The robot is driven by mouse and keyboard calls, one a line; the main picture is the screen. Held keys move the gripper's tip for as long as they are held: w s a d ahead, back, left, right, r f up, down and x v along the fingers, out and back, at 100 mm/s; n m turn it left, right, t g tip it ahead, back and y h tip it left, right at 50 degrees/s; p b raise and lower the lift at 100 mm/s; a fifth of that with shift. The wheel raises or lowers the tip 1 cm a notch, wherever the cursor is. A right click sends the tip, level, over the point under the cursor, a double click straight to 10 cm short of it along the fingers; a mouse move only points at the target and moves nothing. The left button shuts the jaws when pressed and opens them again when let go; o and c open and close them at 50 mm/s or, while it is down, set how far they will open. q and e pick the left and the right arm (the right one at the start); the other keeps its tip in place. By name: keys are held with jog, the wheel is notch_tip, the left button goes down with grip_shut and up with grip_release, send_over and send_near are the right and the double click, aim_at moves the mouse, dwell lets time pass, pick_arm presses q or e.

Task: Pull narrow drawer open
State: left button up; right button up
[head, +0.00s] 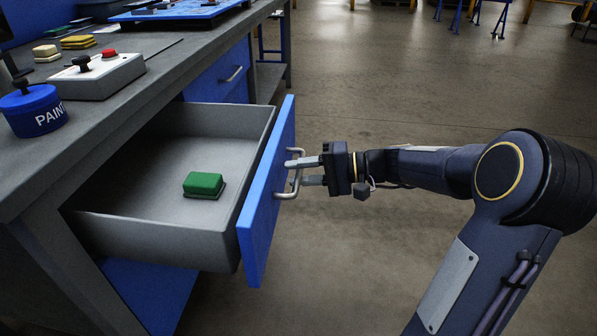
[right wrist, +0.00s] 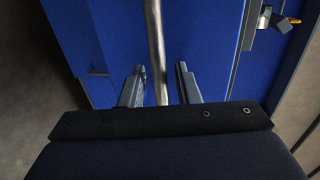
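A blue-fronted grey drawer (head: 258,205) stands well out from the workbench, with a green block (head: 204,184) lying inside. Its metal bar handle (head: 296,180) is on the front panel. My right gripper (head: 306,170) is at this handle, with its fingers around the bar. In the right wrist view, the handle bar (right wrist: 155,45) runs between the two fingers (right wrist: 160,85), with a small gap seen on each side, so the gripper looks open. My left gripper is not seen in the head view.
A closed blue drawer (head: 222,78) with a handle is farther back. The benchtop carries a blue paint pot (head: 32,108), a control box (head: 98,76) and a blue board (head: 178,12). Open floor (head: 400,90) lies to the right. A small metal-and-dark part (right wrist: 270,20) in the wrist view is unclear.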

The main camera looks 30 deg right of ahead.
jog(key=p+v, duration=0.2)
jog(key=v, duration=0.5)
jog(key=shift+d, duration=0.2)
jog(key=shift+s, duration=0.1)
jog(key=s+a+n+g+h, duration=0.2)
jog(key=s+a+g, duration=0.2)
jog(key=s+a, duration=0.5)
jog(key=s+a+f+n+h, duration=0.2)
jog(key=s+f+h, duration=0.1)
jog(key=s, duration=0.2)
jog(key=s+a+f+n+h, duration=0.1)
jog(key=s+a+f+h, duration=0.25)
jog(key=s, duration=0.25)
notch_tip(320, 180, up, 33)
jog(key=p, duration=3.4)
jog(key=shift+d+n, duration=0.3)
jog(key=shift+d, duration=0.1)
